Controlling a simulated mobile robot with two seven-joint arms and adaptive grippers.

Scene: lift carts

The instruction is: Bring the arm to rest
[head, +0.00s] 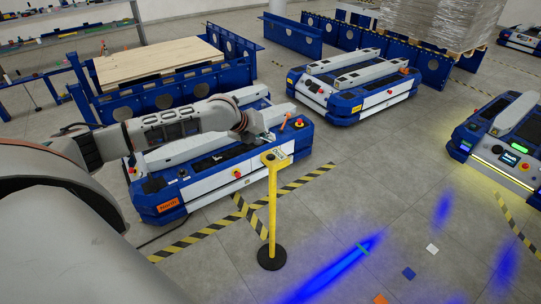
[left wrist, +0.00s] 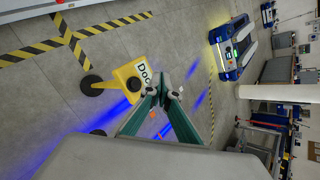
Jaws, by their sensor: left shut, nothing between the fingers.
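My left arm reaches in from the left in the head view, over the near blue and white lift cart (head: 222,178). My left gripper (head: 268,137) is at its end, small in this view, above the cart's right part and close behind the top of a yellow post (head: 273,205). In the left wrist view the gripper (left wrist: 163,92) shows its teal fingers meeting at the tips, with nothing between them. The post's yellow sign (left wrist: 125,72), with lettering and a black round part, appears just beyond the fingers. I cannot tell whether they touch. My right gripper is not in view.
Another lift cart (head: 352,87) stands behind, and one with yellow light (head: 497,138) at right. A wooden pallet top (head: 160,60) lies on a blue rack at the back left. Small coloured squares, including a white one (head: 432,249), lie on open floor.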

